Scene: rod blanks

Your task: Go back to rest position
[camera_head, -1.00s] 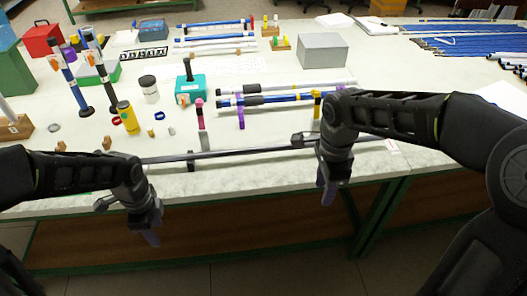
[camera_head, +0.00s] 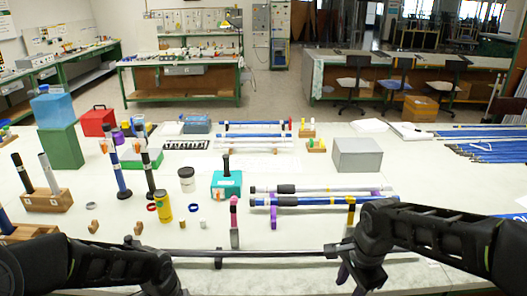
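My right gripper (camera_head: 352,280) hangs at the front edge of the table, right of centre, pointing down. A dark rod (camera_head: 265,252) lies level along the front of the table between the two arms. A small black support (camera_head: 218,258) stands under it. Its right end meets a dark fitting beside my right wrist; I cannot tell whether they touch.
Rods on supports (camera_head: 315,201) lie behind the dark rod. A teal box (camera_head: 226,186), yellow jar (camera_head: 164,206), wooden stand (camera_head: 48,201) and grey box (camera_head: 357,155) stand on the white table (camera_head: 300,232). Blue rods (camera_head: 490,152) lie at the far right.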

